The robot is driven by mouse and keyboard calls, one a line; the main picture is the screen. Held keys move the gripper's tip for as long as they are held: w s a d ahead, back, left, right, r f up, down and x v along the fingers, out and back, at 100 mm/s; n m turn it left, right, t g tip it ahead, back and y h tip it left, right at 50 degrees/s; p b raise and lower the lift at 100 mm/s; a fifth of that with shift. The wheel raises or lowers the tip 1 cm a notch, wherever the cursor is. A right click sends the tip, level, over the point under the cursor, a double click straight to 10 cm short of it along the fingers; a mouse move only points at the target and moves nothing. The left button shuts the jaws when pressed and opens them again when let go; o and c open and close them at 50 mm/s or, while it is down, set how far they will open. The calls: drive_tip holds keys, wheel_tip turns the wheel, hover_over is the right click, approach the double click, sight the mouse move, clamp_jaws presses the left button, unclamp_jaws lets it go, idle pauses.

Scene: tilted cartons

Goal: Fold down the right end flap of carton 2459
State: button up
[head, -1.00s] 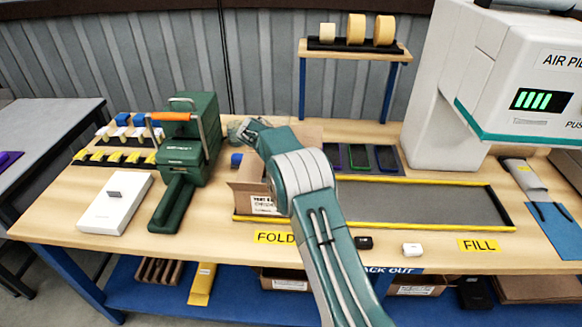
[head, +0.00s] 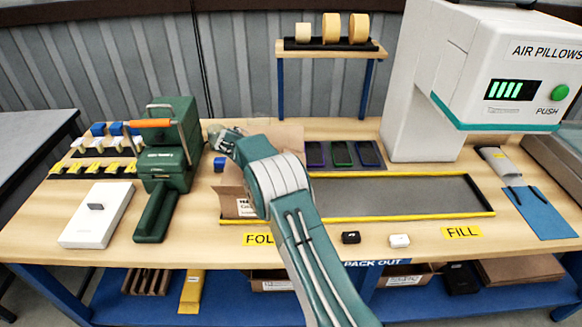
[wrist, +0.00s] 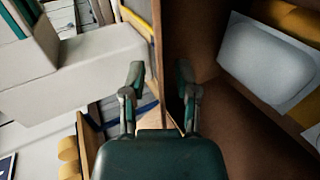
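The brown open carton (head: 229,203) stands at the FOLD end of the grey mat, partly hidden behind my arm. A label shows on its front, but I cannot read 2459. A raised brown flap (head: 287,138) shows behind my arm. My gripper (head: 222,141) is above the carton's back left, small in the head view. In the wrist view my gripper (wrist: 158,88) has its two fingers apart, with a brown carton panel edge (wrist: 165,45) running between them. I cannot tell whether either finger touches it. Inside the carton lie a pale grey pouch (wrist: 262,62) and something yellow.
A green press with an orange handle (head: 150,123) stands left of the carton, beside a white box (head: 97,214). A yellow-edged grey mat (head: 400,197) lies to the right, mostly clear. A white air-pillow machine (head: 425,110) stands at the back right.

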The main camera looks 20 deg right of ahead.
drive_tip(key=shift+a+r, duration=0.1)
drive_tip(key=v, duration=0.7)
drive_tip(key=shift+a, duration=0.2)
drive_tip(key=shift+w+r, duration=0.1)
